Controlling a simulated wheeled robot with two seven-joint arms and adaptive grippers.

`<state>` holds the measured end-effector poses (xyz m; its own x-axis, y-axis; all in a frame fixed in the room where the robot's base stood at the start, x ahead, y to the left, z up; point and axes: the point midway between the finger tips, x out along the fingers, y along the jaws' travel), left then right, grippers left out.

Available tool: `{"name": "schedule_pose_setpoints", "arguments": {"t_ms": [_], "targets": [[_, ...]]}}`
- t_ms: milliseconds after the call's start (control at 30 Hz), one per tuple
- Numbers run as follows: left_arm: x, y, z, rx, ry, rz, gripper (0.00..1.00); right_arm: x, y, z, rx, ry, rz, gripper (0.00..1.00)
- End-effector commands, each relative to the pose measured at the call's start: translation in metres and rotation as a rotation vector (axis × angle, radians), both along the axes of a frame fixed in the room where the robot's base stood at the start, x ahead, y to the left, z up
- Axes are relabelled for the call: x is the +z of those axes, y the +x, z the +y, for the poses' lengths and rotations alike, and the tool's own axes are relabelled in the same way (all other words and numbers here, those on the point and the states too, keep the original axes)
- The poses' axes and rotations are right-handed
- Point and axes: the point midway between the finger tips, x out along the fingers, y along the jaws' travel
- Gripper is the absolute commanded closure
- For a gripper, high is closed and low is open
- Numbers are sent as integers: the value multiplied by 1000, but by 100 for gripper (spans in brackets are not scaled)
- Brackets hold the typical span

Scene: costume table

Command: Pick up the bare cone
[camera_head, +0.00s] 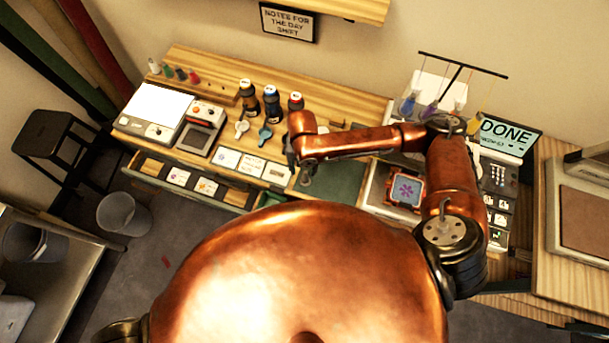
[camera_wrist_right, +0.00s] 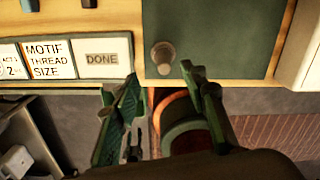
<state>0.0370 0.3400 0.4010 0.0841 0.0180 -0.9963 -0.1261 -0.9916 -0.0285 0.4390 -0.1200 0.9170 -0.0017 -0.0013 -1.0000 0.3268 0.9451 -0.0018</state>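A small grey-brown cone (camera_wrist_right: 163,55) stands on the dark green mat (camera_wrist_right: 215,35) in the right wrist view. It looks bare, with no thread seen on it. My right gripper (camera_wrist_right: 160,78) is open and empty, its two fingers apart on either side just short of the cone. In the head view my right gripper (camera_head: 302,170) hangs over the left edge of the green mat (camera_head: 338,178); I cannot make out the cone there. My left gripper is not in view.
Cards (camera_head: 250,164), one reading DONE (camera_wrist_right: 102,58), lie left of the mat. Dark bottles (camera_head: 271,103) stand behind. A framed purple motif (camera_head: 407,190) is to the right, under my right arm. A rack with hanging coloured items (camera_head: 432,107) stands at the back right.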

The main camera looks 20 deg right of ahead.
Motion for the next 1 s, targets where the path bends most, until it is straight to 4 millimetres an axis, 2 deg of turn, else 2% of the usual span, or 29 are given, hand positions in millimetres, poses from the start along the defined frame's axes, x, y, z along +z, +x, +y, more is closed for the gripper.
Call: {"name": "schedule_pose_setpoints", "arguments": {"t_ms": [167,400,667,1000], "targets": [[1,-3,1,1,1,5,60,-14,-1,-3,-4,-1,1,60],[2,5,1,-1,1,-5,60,-48,-1,-7,-2,1,0,60],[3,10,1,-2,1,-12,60,-54,0,-7,2,1,-3,60],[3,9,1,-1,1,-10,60,-53,0,-7,1,1,-3,82]]}}
